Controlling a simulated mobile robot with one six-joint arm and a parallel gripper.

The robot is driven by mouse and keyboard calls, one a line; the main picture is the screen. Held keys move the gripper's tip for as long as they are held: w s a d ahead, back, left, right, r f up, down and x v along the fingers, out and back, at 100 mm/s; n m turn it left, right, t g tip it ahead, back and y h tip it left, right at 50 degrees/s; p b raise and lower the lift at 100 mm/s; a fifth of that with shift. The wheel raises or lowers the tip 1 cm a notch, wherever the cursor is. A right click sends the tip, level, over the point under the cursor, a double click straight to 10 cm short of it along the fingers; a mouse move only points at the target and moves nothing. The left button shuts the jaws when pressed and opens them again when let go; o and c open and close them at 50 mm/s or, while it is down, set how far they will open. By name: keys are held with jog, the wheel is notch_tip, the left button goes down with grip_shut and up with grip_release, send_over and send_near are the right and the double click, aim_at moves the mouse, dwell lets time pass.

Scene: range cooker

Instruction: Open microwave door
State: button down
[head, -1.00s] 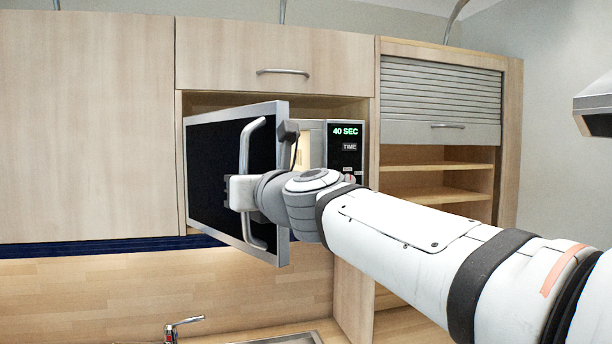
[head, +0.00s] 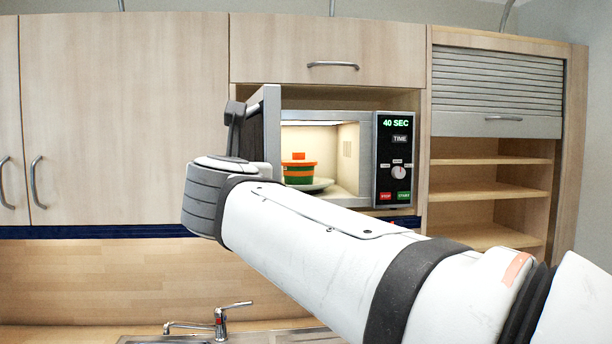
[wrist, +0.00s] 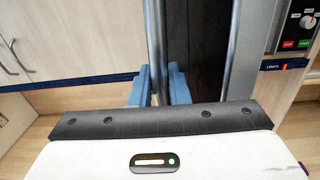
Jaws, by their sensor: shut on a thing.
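The microwave (head: 367,160) sits in the wall cabinet with its door (head: 271,125) swung wide open, seen nearly edge-on in the head view. The lit inside shows an orange and green container (head: 298,170) on a white plate (head: 312,185). In the wrist view, the door's dark panel (wrist: 202,45) runs upright beside the metal handle (wrist: 156,40). My gripper (wrist: 158,88) has its blue fingers on both sides of the handle and is shut on it.
The control panel (head: 395,160) reads 40 SEC. Closed cabinet doors (head: 120,120) with handles are at left, in the side towards which the door opens. Open shelves (head: 485,190) are at right. A tap (head: 220,320) and sink stand below.

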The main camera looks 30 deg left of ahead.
jog(key=shift+a+f, duration=0.15)
jog(key=shift+f, duration=0.4)
jog(key=c, duration=1.8)
grip_release()
jog(key=o, duration=0.3)
jog(key=shift+r, duration=0.15)
jog(key=shift+o, duration=0.2)
jog(key=shift+r, duration=0.1)
jog(key=shift+s+d, duration=0.3)
jog(key=b+v, duration=0.2)
jog(key=v, duration=0.5)
jog(key=shift+b, duration=0.35)
jog(key=shift+d, duration=0.1)
